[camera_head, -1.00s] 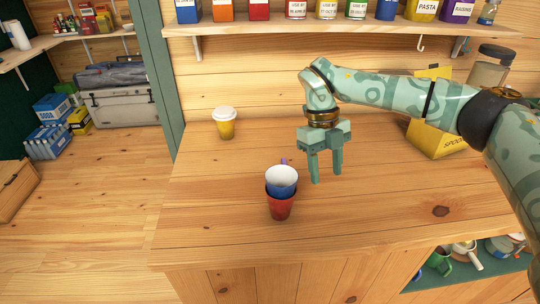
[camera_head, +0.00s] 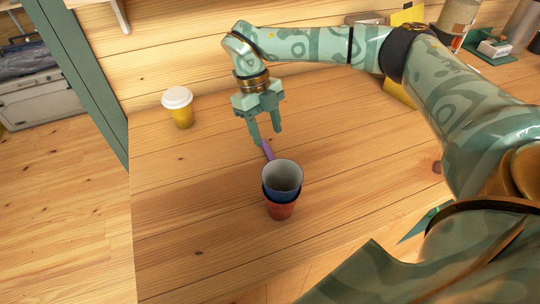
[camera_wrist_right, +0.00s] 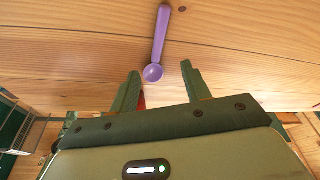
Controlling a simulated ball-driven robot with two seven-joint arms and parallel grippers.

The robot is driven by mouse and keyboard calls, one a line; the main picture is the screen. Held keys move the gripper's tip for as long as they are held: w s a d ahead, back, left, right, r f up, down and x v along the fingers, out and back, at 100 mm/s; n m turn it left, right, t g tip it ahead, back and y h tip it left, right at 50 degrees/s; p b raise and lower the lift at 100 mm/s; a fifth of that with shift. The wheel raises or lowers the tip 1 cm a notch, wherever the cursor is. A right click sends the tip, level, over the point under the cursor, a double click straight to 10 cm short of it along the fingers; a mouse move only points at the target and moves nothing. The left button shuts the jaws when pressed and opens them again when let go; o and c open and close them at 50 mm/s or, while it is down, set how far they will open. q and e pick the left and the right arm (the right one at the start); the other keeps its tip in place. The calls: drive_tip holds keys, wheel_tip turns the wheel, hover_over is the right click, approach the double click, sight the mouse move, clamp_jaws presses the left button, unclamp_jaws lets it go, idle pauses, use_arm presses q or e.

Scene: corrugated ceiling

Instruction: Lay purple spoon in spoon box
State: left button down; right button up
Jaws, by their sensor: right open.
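The purple spoon (camera_head: 267,150) lies on the wooden counter behind the stacked cups, which hide part of it in the head view. In the right wrist view the spoon (camera_wrist_right: 160,35) shows whole, its bowl toward my fingers. My right gripper (camera_head: 267,137) is open and empty, its fingers over the spoon. In the right wrist view the right gripper (camera_wrist_right: 160,69) has the spoon's bowl between its fingertips as seen; I cannot tell the height gap. The yellow spoon box (camera_head: 398,91) is mostly hidden behind my right arm. My left gripper is not in view.
A blue cup (camera_head: 270,194) sits in a red cup (camera_head: 281,211), close in front of the spoon. A yellow cup with a white lid (camera_head: 181,111) stands at the back left. The counter (camera_head: 190,190) is clear around the cups.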

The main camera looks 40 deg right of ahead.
sight(272, 157)
drive_tip(key=b+x, duration=0.1)
drive_tip(key=x, duration=0.5)
drive_tip(key=shift+w+a+f+b, duration=0.1)
drive_tip(key=shift+a+f+b, duration=0.1)
drive_tip(key=shift+b, duration=0.1)
drive_tip(key=shift+r, duration=0.1)
clamp_jaws()
